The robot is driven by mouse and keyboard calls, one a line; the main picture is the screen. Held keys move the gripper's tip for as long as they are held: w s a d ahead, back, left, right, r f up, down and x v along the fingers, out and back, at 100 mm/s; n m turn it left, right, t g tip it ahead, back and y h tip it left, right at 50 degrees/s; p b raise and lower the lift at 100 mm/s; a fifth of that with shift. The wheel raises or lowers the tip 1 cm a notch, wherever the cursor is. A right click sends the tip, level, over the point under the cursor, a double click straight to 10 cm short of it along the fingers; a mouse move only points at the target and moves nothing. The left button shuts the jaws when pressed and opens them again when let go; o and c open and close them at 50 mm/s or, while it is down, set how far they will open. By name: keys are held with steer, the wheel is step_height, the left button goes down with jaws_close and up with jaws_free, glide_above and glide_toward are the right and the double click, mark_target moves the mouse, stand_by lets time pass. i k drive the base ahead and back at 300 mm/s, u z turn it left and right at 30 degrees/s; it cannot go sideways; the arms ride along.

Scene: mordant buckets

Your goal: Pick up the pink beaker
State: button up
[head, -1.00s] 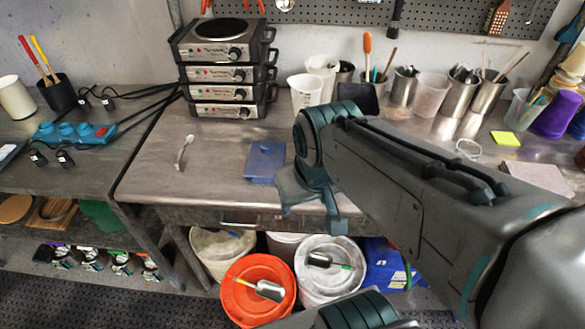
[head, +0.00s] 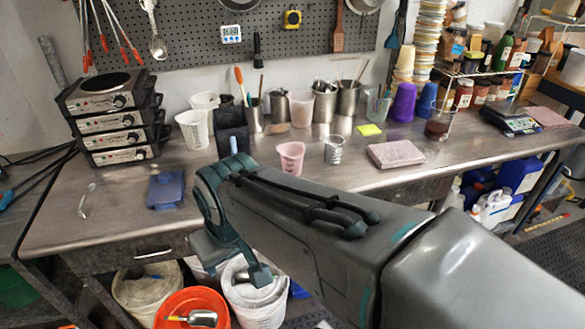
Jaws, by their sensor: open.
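A small pink beaker (head: 291,157) stands upright on the steel bench (head: 120,205), near its middle, just beyond my arm in the head view. A second, paler pinkish beaker (head: 302,111) stands farther back among the tool cups. My gripper (head: 236,262) is open and empty by the bench's front edge, to the left of and lower in the picture than the pink beaker. The beaker is apart from the gripper.
A small metal beaker (head: 333,150) stands right of the pink beaker, and a folded pink cloth (head: 396,154) lies farther right. Buckets, one orange (head: 190,309), stand below the front edge.

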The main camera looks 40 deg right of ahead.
mark_target(291, 154)
steer(key=u, duration=0.05)
steer(key=k, duration=0.4)
steer(key=u, duration=0.9)
steer(key=i, duration=0.7)
steer(key=z, duration=2.3)
steer(key=i, duration=0.5)
steer(key=z, duration=0.05)
